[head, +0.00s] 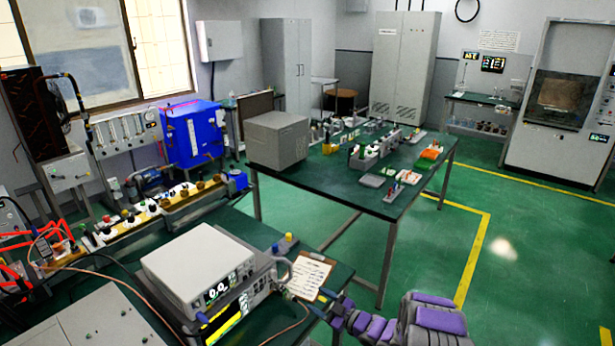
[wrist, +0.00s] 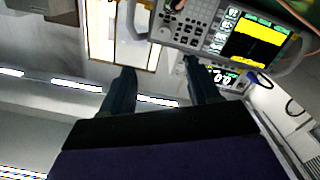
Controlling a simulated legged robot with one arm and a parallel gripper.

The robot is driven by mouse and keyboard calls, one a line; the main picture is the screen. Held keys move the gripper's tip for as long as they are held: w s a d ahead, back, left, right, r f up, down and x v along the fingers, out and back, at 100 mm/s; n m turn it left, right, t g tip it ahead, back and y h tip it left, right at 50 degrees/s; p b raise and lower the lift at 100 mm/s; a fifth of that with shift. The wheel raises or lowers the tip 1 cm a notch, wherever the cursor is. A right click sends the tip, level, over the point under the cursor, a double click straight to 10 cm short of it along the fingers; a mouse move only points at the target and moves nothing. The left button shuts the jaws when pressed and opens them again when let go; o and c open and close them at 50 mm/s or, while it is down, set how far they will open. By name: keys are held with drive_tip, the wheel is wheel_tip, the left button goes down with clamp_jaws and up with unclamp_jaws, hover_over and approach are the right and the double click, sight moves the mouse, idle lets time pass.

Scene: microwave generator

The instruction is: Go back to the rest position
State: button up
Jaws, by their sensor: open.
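My gripper (head: 322,302) shows in the head view at the lower middle, on the end of my purple and grey arm. It is beside the front right corner of the near bench. In the wrist view the two dark fingers of my gripper (wrist: 158,76) stand apart with nothing between them. Its fingertips point toward a grey instrument (wrist: 190,25) with buttons, a knob and a yellow screen, apart from it as far as I can tell. That view appears upside down, with ceiling lights below.
A white-topped instrument (head: 198,262) stands on the near green bench (head: 240,228). A clipboard (head: 309,277) is close to my gripper. A green table (head: 400,205) with a grey box (head: 278,140) and small parts stands beyond. Green floor (head: 530,270) is open at right.

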drive_tip(key=w+d+r+m+h, duration=0.45)
drive_tip(key=d+r+h, duration=0.4)
drive_tip(key=r, duration=0.25)
drive_tip(key=s+d+r+m+g+h, duration=0.35)
drive_tip(key=s+d+r+h, duration=0.25)
drive_tip(key=s+r, duration=0.4)
drive_tip(key=s+a+r+m+g, duration=0.2)
drive_tip(key=s+g, duration=0.1)
drive_tip(key=s, duration=1.2)
drive_tip(key=s+a+r+m+g, duration=0.2)
drive_tip(key=s+g, duration=0.1)
drive_tip(key=s, duration=1.3)
drive_tip(key=s+a+r+m+g, duration=0.1)
drive_tip(key=s+r+m+g, duration=0.1)
drive_tip(key=s, duration=1.4)
drive_tip(key=shift+a+r+m+g+y, duration=0.25)
drive_tip(key=shift+a+m+g+y, duration=0.2)
drive_tip(key=shift+g, duration=0.3)
